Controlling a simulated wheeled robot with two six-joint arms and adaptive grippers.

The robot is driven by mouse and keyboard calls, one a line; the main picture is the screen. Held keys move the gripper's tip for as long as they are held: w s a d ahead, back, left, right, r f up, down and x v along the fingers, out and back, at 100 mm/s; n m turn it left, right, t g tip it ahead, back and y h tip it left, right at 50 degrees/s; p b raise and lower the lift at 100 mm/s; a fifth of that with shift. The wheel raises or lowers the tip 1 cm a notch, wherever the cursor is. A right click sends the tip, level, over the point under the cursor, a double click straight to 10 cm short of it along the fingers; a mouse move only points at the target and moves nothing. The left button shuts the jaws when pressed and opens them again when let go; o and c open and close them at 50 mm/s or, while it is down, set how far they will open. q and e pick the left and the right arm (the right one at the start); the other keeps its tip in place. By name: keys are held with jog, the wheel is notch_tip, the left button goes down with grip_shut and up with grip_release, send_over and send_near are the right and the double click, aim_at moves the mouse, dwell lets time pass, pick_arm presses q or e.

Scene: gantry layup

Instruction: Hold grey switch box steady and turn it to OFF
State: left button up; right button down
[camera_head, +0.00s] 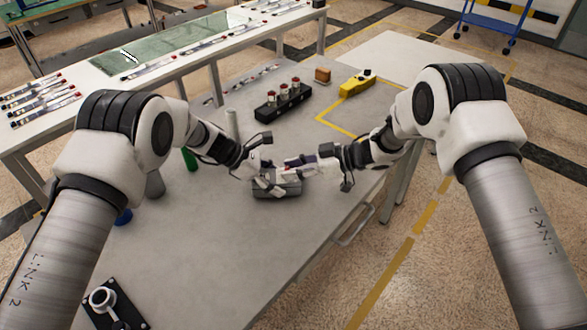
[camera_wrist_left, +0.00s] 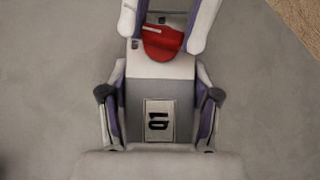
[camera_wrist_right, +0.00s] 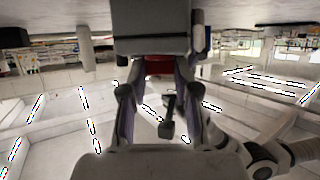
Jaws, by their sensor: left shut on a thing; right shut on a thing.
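The grey switch box (camera_head: 278,188) is near the middle of the table's front part. In the left wrist view its grey body (camera_wrist_left: 180,95) carries a label with dark marks like "01", and a red knob (camera_wrist_left: 165,42) is at its end. My left gripper (camera_head: 262,176) is shut on the box, one finger on each side. My right gripper (camera_head: 303,164) is shut on the red knob, which shows partly between its fingers in the right wrist view (camera_wrist_right: 159,66). The knob's exact angle is hard to tell, as fingers cover its sides.
A black block with several red-topped parts (camera_head: 283,101), a brown box (camera_head: 322,75) and a yellow tool (camera_head: 357,83) stand farther back. A black fixture with a ring (camera_head: 104,299) is at the near left corner. The table (camera_head: 215,265) is clear in front of the box.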

pick_arm(q)
jog(key=shift+s+d, duration=0.1)
jog(key=shift+d, duration=0.05)
pick_arm(e)
jog(key=shift+w+n+g, duration=0.25)
jog(key=shift+n+g, duration=1.05)
jog(key=shift+g, duration=0.1)
jog(key=c, duration=0.8)
grip_release()
jog(key=shift+c, duration=0.2)
jog(key=v, duration=1.2)
jog(key=shift+w, duration=0.1)
